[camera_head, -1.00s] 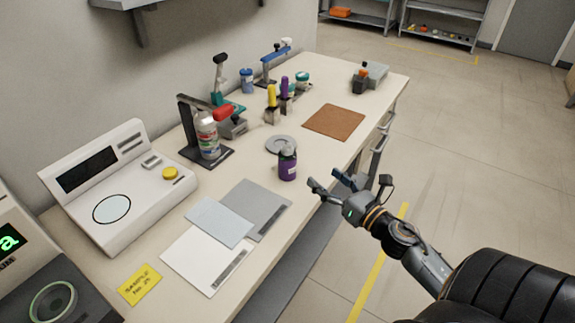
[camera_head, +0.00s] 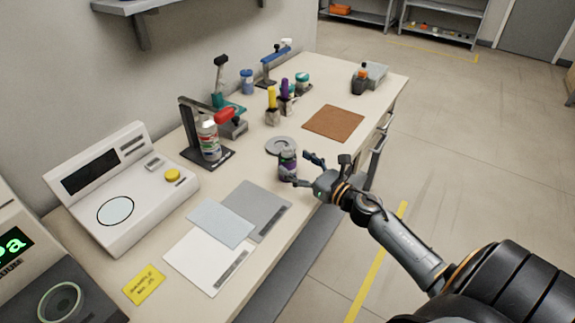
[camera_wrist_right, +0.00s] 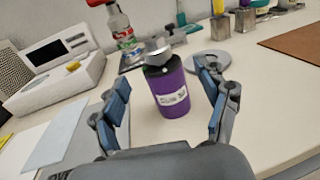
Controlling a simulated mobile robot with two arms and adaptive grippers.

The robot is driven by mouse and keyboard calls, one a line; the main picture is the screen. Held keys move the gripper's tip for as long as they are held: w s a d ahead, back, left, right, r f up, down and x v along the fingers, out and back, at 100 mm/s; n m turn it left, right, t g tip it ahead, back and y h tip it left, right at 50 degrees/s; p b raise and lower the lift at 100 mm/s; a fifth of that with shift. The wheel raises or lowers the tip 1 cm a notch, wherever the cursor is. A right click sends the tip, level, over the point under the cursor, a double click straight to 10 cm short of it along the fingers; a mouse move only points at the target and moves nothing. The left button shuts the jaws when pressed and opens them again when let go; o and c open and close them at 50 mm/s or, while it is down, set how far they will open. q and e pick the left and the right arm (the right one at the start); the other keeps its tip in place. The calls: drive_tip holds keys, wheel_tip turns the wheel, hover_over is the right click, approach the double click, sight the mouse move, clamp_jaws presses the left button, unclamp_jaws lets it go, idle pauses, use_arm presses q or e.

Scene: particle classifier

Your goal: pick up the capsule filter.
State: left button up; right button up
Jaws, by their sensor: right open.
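The capsule filter, which I take to be the purple cylinder with a black top and grey fitting (camera_head: 287,163), stands upright near the table's front edge. In the right wrist view the capsule filter (camera_wrist_right: 172,92) stands between the fingers, with a white label facing me. My right gripper (camera_head: 305,170) is open around it, with one finger on either side. In the wrist view, gaps show between the filter and the blue finger pads of the right gripper (camera_wrist_right: 166,100). In the head view a finger partly hides the filter's lower part. My left gripper is not in view.
A grey disc (camera_head: 281,145) lies just behind the filter. Flat grey and white sheets (camera_head: 259,208) lie to the left, a brown mat (camera_head: 334,122) to the right. A white instrument (camera_head: 120,190) stands further left.

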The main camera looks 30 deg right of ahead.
drive_tip(key=w, duration=0.4)
drive_tip(key=shift+a+p, duration=0.3)
drive_tip(key=shift+p, duration=0.05)
drive_tip(key=c, duration=1.5)
clamp_jaws()
drive_tip(key=shift+r, duration=0.1)
